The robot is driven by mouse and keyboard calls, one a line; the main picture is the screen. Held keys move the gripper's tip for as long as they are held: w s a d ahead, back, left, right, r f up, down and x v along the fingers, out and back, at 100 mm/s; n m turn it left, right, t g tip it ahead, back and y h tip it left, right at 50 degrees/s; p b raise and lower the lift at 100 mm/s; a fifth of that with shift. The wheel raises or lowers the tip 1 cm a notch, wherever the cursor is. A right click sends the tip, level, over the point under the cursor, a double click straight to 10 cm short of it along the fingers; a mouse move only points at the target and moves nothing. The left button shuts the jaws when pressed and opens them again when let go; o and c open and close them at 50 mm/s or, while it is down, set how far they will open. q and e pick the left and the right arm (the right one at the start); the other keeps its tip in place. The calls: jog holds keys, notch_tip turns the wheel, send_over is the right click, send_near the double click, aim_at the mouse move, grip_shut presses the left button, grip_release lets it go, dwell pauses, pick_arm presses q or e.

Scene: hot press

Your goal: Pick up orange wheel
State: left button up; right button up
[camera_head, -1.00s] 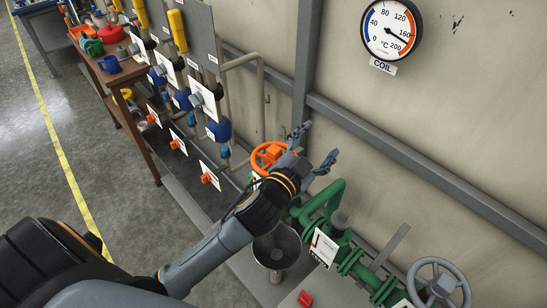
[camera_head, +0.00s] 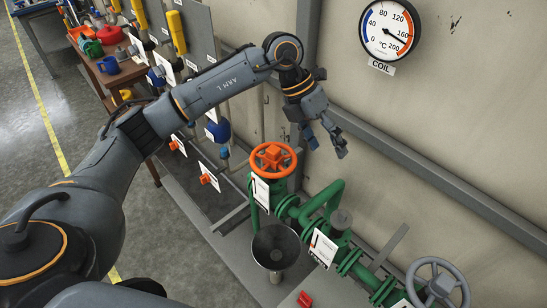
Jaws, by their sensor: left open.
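The orange wheel (camera_head: 273,160) is a handwheel on top of the green pipe valve, in the middle of the head view. Nothing covers it now, and it is still seated on the valve. My left gripper (camera_head: 327,143) is open and empty, above and to the right of the wheel, close to the wall. Its fingers point down and to the right and do not touch the wheel. My right gripper is not in view.
Green pipework (camera_head: 323,205) runs to the lower right, to a grey handwheel (camera_head: 438,283). A metal funnel (camera_head: 276,247) stands below the orange wheel. A dial gauge (camera_head: 391,30) hangs on the wall. A wooden table (camera_head: 107,78) with cups is at upper left.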

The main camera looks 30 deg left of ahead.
pick_arm(q)
jog(key=w+a+r+n+y, duration=0.1)
jog(key=a+r+n+y, duration=0.15)
jog(key=a+y, duration=0.75)
jog(key=h+p, duration=0.2)
jog(key=h, duration=0.2)
send_over(274, 149)
jog(key=a, duration=0.1)
jog(key=f, duration=0.7)
jog(key=shift+s+a+f, duration=0.1)
jog(key=shift+s, duration=0.3)
jog(key=f+p, duration=0.2)
jog(key=f, duration=0.1)
jog(key=d+f+p, duration=0.1)
jog(key=shift+w+f, duration=0.35)
jog(key=shift+f, duration=0.4)
jog(key=shift+c, duration=0.4)
grip_shut()
